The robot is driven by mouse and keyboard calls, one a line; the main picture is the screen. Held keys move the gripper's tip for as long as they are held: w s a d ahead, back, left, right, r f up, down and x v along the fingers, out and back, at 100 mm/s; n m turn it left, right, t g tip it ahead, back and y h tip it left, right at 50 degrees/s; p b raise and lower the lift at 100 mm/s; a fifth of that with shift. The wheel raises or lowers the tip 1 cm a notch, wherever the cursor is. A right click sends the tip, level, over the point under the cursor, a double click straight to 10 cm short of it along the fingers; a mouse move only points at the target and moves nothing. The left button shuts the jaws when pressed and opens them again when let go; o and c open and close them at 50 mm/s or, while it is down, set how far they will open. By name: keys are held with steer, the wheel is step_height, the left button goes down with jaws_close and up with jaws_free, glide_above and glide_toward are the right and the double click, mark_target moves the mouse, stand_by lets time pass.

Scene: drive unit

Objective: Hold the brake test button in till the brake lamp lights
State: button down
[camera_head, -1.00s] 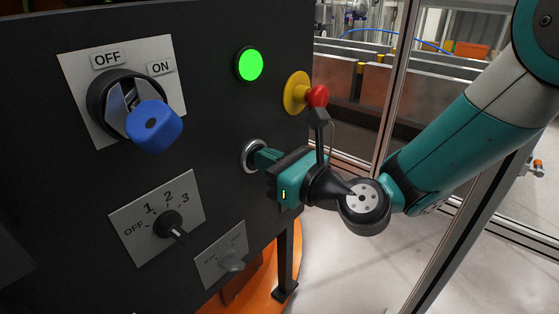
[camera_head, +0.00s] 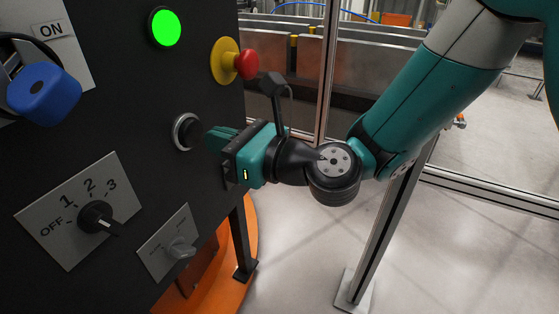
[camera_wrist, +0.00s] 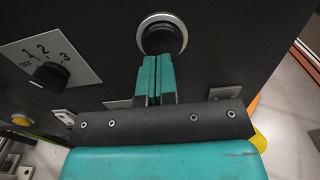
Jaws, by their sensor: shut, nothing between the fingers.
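The black push button (camera_head: 185,131) in a silver ring is on the dark panel, below the lit green lamp (camera_head: 166,28). No label shows to name either one. My gripper (camera_head: 212,138) is shut and empty, with its teal fingers pointing at the button. In the head view a small gap shows between the fingertips and the ring. In the wrist view the button (camera_wrist: 161,37) is just beyond the tips of my shut gripper (camera_wrist: 156,60), which cover its lower edge.
A red mushroom button (camera_head: 246,64) on a yellow base is to the right of the lamp. A rotary selector (camera_head: 95,216), a small grey knob (camera_head: 180,248) and a blue OFF/ON handle (camera_head: 44,93) are also on the panel. A metal post (camera_head: 385,220) stands to the right.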

steer(key=b+v, duration=0.6)
steer(key=v, duration=0.4)
steer(key=shift+w+d, duration=0.1)
steer(key=s+d+n+g+h+p, duration=0.4)
steer(key=s+d+n+h, duration=0.3)
steer(key=n, duration=0.8)
steer(key=s+d+n+g+h+p, duration=0.4)
steer(key=d+n, duration=0.4)
steer(key=n, duration=0.7)
step_height(320, 180, up, 38)
steer(key=h+p, duration=0.1)
steer(key=p, duration=3.5)
steer(key=shift+s+d+f+p, duration=0.2)
steer(key=shift+s+d+p, duration=0.1)
steer(key=shift+s, duration=0.1)
